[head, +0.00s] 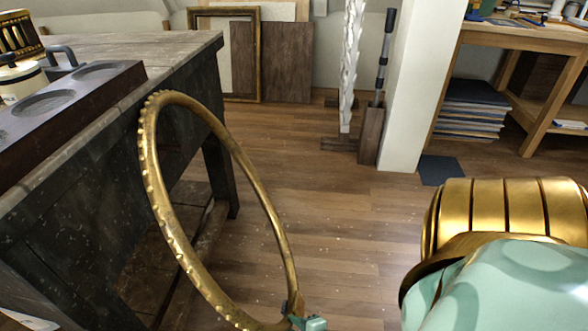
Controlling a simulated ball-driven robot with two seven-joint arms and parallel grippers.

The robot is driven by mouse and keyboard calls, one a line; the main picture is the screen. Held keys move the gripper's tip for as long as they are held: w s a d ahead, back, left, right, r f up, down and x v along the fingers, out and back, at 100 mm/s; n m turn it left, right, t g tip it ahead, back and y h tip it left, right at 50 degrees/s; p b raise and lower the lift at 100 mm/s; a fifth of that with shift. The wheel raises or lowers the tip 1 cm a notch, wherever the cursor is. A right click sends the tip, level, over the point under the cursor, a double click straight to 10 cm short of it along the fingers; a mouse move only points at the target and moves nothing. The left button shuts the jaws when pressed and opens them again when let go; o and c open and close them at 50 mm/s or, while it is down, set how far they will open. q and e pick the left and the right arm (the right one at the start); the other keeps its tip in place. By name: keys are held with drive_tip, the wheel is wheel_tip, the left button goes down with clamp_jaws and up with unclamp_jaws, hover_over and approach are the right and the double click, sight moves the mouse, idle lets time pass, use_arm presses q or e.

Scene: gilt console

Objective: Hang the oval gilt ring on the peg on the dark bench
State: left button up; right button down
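The oval gilt ring (157,187) is large, with a beaded outer edge, and stands upright and tilted beside the dark bench (95,175). Its upper left part overlaps the bench's front edge in the picture; I cannot tell if they touch. My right gripper (292,311) shows at the bottom of the head view, partly cut off, with its fingers around the ring's lower end and seemingly shut on it. I cannot make out the peg on the bench. My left gripper is not in view.
A dark wooden block with round recesses (60,105) and a pale mug (20,82) stand on the bench. Picture frames (258,55) lean at the back. A white pillar (408,90) and a wooden workbench (520,37) stand to the right. The middle floor is clear.

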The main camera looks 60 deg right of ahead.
drive_tip(key=s+d+f+b, duration=0.2)
drive_tip(key=s+f+b, duration=0.2)
drive_tip(key=f, duration=0.7)
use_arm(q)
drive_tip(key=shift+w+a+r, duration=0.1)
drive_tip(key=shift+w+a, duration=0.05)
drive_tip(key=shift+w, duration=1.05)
use_arm(e)
drive_tip(key=w+a+f, duration=0.2)
drive_tip(key=w+a, duration=0.2)
drive_tip(key=w, duration=0.6)
drive_tip(key=shift+w+a+g, duration=0.15)
drive_tip(key=shift+w+g, duration=0.15)
drive_tip(key=shift+w, duration=0.05)
drive_tip(key=c, duration=0.6)
unclamp_jaws()
